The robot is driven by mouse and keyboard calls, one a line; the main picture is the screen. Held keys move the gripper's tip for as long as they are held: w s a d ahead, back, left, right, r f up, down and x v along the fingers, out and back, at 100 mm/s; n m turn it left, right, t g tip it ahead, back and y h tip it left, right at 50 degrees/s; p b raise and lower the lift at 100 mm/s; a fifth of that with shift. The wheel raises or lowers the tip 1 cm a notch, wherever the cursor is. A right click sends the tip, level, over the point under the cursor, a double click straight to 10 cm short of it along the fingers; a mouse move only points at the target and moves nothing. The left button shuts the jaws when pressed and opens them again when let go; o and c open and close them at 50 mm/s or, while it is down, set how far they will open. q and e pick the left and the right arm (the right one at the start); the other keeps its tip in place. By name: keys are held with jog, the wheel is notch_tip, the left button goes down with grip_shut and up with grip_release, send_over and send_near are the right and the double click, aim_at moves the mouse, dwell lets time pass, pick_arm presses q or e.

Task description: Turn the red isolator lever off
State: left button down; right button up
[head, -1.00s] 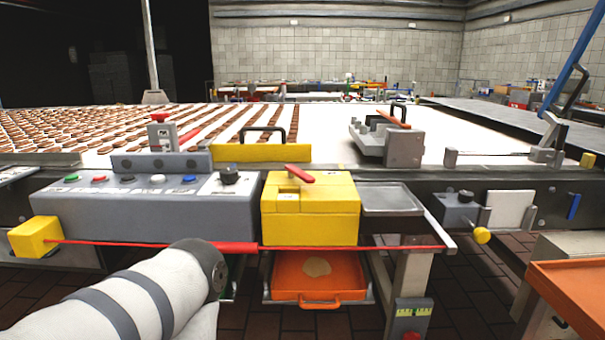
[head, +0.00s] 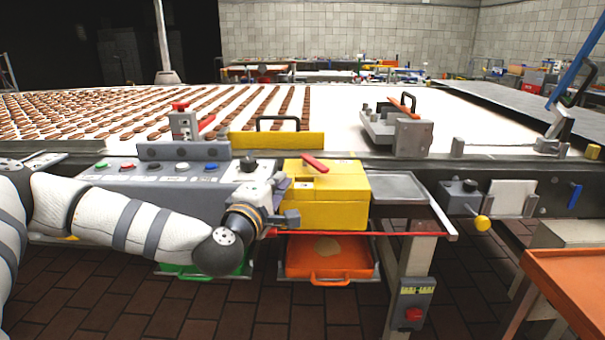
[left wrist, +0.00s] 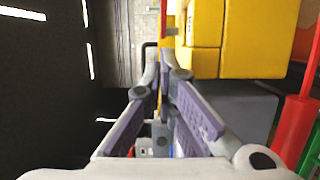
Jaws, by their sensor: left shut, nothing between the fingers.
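The red lever (head: 315,163) lies across the top of the yellow box (head: 335,200) beside the grey control panel. In the left wrist view, part of the red lever (left wrist: 163,18) shows at the top, with the yellow box (left wrist: 250,40) at upper right. My left gripper (head: 281,184) is beside the left side of the yellow box, apart from the lever. Its purple-lined fingers (left wrist: 158,65) come together in the wrist view, shut and empty. My forearm and wrist hide part of the panel front. My right gripper is not in view.
The control panel (head: 130,172) has several coloured buttons and a black knob. A red cable (head: 400,233) runs along the front. An orange tray (head: 330,258) and a green tray (head: 200,272) hang below. A black-handled yellow guard (head: 300,140) stands behind the box.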

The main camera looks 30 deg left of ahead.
aim_at(297, 184)
pick_arm(q)
jog(key=x, duration=0.4)
jog(key=shift+f, duration=0.2)
jog(key=shift+w+d+b, duration=0.15)
jog(key=shift+w+d, duration=0.2)
jog(key=shift+w, duration=0.25)
jog(key=shift+w+d+b, duration=0.15)
jog(key=shift+w+d, duration=0.2)
jog(key=shift+w, duration=0.25)
jog(key=shift+w+d+r, duration=0.15)
jog(key=shift+w+d, duration=0.2)
jog(key=shift+w, duration=0.2)
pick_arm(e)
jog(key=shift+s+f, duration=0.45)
pick_arm(q)
jog(key=shift+w+d, duration=0.1)
jog(key=shift+d, duration=0.1)
jog(key=shift+n+y, duration=0.3)
jog(key=shift+y, duration=0.1)
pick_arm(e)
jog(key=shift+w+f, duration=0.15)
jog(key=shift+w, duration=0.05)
